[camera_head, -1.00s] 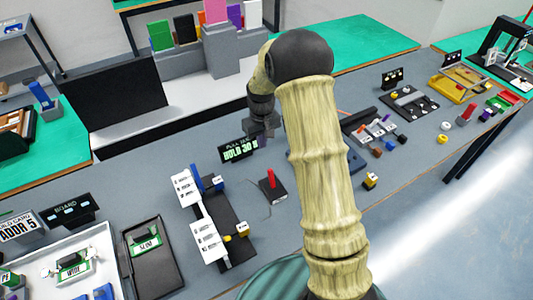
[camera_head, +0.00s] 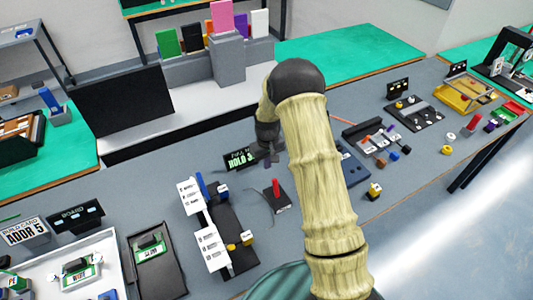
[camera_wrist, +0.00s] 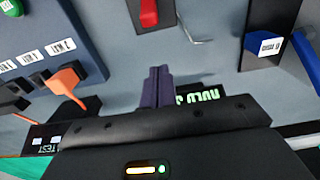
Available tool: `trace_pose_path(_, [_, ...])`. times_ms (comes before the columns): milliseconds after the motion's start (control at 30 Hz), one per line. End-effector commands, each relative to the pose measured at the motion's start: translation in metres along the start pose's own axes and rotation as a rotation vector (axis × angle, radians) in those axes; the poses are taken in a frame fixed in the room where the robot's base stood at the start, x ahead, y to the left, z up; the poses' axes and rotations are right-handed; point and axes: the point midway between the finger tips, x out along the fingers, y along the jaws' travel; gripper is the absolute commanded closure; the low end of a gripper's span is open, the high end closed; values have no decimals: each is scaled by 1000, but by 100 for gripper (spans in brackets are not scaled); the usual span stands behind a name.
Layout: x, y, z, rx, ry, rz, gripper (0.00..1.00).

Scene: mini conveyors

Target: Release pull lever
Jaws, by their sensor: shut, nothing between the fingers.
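The pull lever is a red handle (camera_head: 275,188) standing on a small dark base (camera_head: 281,202) on the grey bench. In the wrist view the red handle (camera_wrist: 149,12) is at the top edge, partly cut off. My gripper (camera_head: 267,162) is just behind the lever, beside the black sign with green text (camera_head: 238,159), and covers the sign's right end. In the wrist view my purple fingers (camera_wrist: 157,88) are together with nothing between them, apart from the lever. The sign (camera_wrist: 200,94) shows behind them.
Left of the lever stands a dark fixture with white labelled panels (camera_head: 211,249) and a blue part. To the right, beyond my arm, is a dark blue box (camera_head: 350,165) with an orange plug in the wrist view (camera_wrist: 65,82). A thin cable lies near the lever.

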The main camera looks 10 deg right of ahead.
Motion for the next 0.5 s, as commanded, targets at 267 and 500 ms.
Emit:
trace_pose_path(267, [24,-2,10,-3,-2,-1,100])
trace_pose_path(500, [18,-6,33,-9,0,-1,100])
